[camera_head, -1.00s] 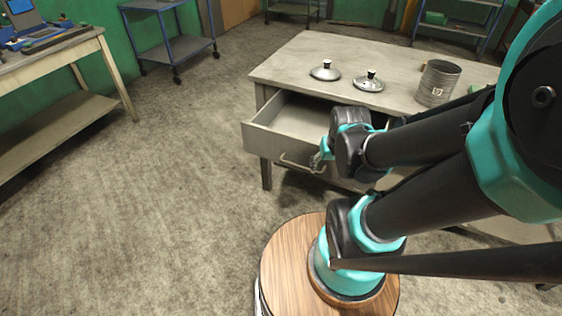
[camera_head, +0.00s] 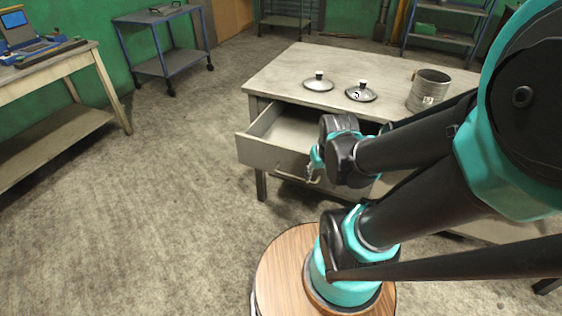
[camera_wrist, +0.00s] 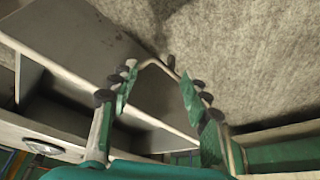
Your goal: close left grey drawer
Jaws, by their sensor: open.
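The left grey drawer (camera_head: 262,152) stands pulled out from the grey table (camera_head: 276,79) in the head view. Its interior is pale and looks empty where visible; its right part is hidden behind my arm. Its bar handle (camera_head: 297,180) is on the front panel. My gripper (camera_head: 314,164) is at the drawer front, close to the handle. In the wrist view my gripper (camera_wrist: 163,86) has its two fingers spread apart, with a pale bar that looks like the handle (camera_wrist: 152,63) near the fingertips. I cannot tell whether they touch.
Two pot lids (camera_head: 319,83) (camera_head: 361,93) and a metal pot (camera_head: 428,91) stand on the tabletop. A workbench (camera_head: 62,62) is at the left, and a blue cart (camera_head: 162,58) behind it. The floor left of the drawer is clear.

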